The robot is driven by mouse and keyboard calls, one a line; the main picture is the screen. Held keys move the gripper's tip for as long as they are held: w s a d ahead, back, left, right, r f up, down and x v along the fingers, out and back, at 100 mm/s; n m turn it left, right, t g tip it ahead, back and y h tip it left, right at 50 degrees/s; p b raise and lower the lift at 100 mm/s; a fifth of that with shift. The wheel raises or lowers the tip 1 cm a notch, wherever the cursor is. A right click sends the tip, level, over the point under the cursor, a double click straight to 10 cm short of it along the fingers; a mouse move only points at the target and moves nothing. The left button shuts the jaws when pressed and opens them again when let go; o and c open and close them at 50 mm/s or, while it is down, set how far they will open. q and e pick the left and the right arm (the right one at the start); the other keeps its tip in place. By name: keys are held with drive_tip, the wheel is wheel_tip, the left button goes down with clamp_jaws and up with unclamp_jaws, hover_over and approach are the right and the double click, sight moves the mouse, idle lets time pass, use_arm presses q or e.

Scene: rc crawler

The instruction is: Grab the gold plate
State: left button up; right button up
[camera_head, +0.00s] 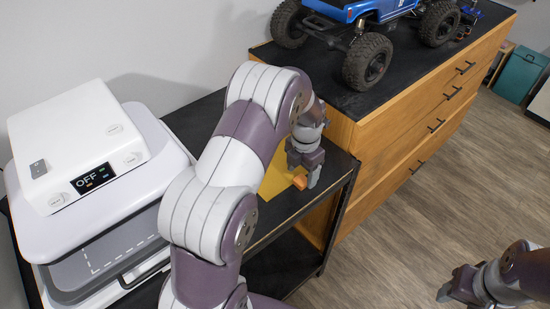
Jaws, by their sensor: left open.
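The gold plate (274,182) lies on the black top of the low stand, partly hidden behind my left arm. My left gripper (304,179) points down over the right side of the plate, close to it; I cannot tell whether it touches. The gripper is open. A small orange piece (299,182) shows at its fingers, at the plate's right edge. My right gripper (445,290) is at the lower right over the floor, well away from the plate. Its jaw opening cannot be made out.
A white machine (90,150) with an OFF display stands left on the black stand (332,164). A wooden drawer cabinet (395,145) rises right beside the plate, with a blue RC crawler (365,40) on top. The floor (420,215) at right is clear.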

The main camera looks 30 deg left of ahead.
use_arm(q)
drive_tip(key=shift+s+f, duration=0.1)
drive_tip(key=shift+f, duration=1)
drive_tip(key=shift+w+f, duration=0.15)
drive_tip(key=shift+w, duration=0.05)
drive_tip(key=c, duration=1.3)
use_arm(e)
drive_tip(key=shift+r, duration=0.3)
